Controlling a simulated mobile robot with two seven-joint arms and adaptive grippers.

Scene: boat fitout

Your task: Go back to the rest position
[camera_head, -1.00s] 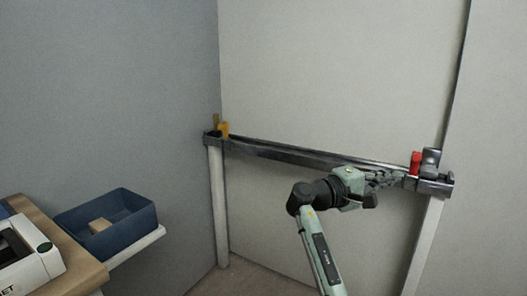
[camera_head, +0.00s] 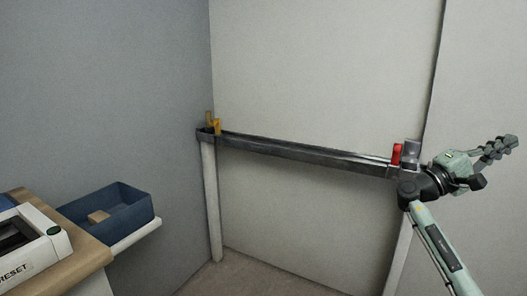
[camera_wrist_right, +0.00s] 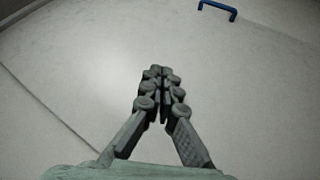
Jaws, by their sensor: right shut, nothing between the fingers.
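My right gripper (camera_head: 500,146) is at the right of the head view, raised and pointing up to the right, beyond the right end of the metal rail (camera_head: 300,153). In the right wrist view my right gripper (camera_wrist_right: 160,72) has its fingers together with nothing between them. A red piece (camera_head: 396,154) stands at the rail's right end, just left of my right wrist. My left gripper is not in view.
A yellow piece (camera_head: 216,126) stands at the rail's left end. A blue bin (camera_head: 130,217) holding a tan block (camera_head: 98,216) sits on a shelf at left, beside a white RESET device (camera_head: 40,258). A blue handle (camera_wrist_right: 218,8) shows in the wrist view. The floor below the rail looks clear.

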